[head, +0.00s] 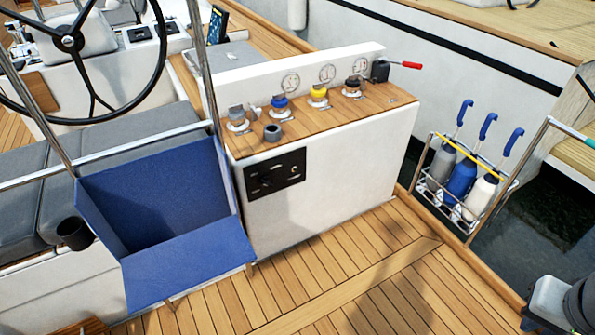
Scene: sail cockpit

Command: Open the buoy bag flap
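A blue open-topped bag (152,197), which looks like the buoy bag, is at the left, against the grey-cushioned bench and beside the white console. Its blue flap (190,267) is folded down and outward at the front, tilted over the teak deck. The dark blue inside shows, and I see nothing in it.
The white console (330,180) carries winches and a red-handled lever (405,65). A metal rack (470,185) holds grey, blue and white fenders at the right. A dark cup holder (74,234) sits left of the bag. The teak deck (350,270) in front is clear.

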